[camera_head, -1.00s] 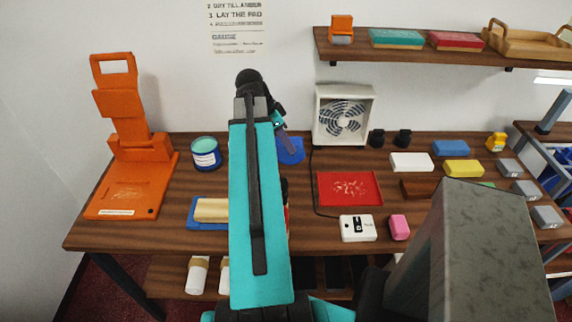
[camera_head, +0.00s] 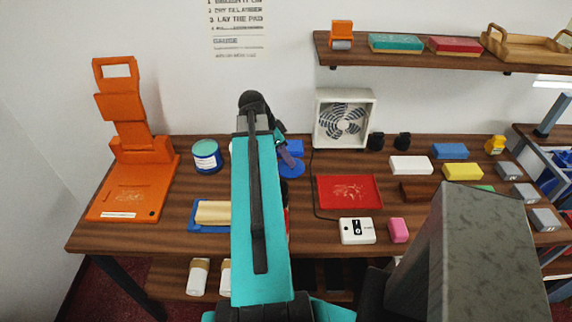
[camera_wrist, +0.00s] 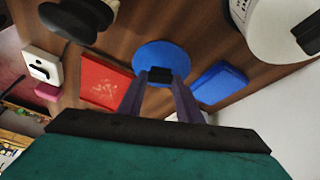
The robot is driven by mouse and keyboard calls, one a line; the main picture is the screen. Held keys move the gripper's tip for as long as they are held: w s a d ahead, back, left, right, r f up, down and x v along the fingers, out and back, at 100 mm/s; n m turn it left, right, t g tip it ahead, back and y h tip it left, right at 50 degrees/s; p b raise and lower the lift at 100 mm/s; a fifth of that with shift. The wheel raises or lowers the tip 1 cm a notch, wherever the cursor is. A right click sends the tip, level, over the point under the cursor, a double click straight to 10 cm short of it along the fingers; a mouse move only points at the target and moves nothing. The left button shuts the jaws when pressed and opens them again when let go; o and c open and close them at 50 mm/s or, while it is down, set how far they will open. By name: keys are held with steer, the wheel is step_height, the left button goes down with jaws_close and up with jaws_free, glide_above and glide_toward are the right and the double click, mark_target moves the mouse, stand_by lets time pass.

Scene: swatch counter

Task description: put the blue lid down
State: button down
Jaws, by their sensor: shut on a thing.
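In the head view the lid (camera_head: 292,169) shows just right of my arm, near the wooden counter's back middle, partly hidden by the gripper (camera_head: 286,155). The lid looks roughly level. I cannot tell whether it touches the counter or hangs just above it.
A blue block (camera_head: 296,147) stands close behind the lid. The red tray (camera_head: 350,191) and fan (camera_head: 344,118) are to the right. In the wrist view a white round container (camera_wrist: 282,28) is at upper right.

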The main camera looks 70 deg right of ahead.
mark_target(288, 167)
steer(key=shift+f+p, duration=0.45)
steer(key=shift+f, duration=1.45)
steer(key=c, duration=1.3)
jaws_free()
steer(key=shift+o, duration=0.2)
steer(key=shift+r, duration=0.1)
steer(key=b+v, duration=0.2)
steer(key=v, duration=1)
steer(key=shift+a, duration=0.1)
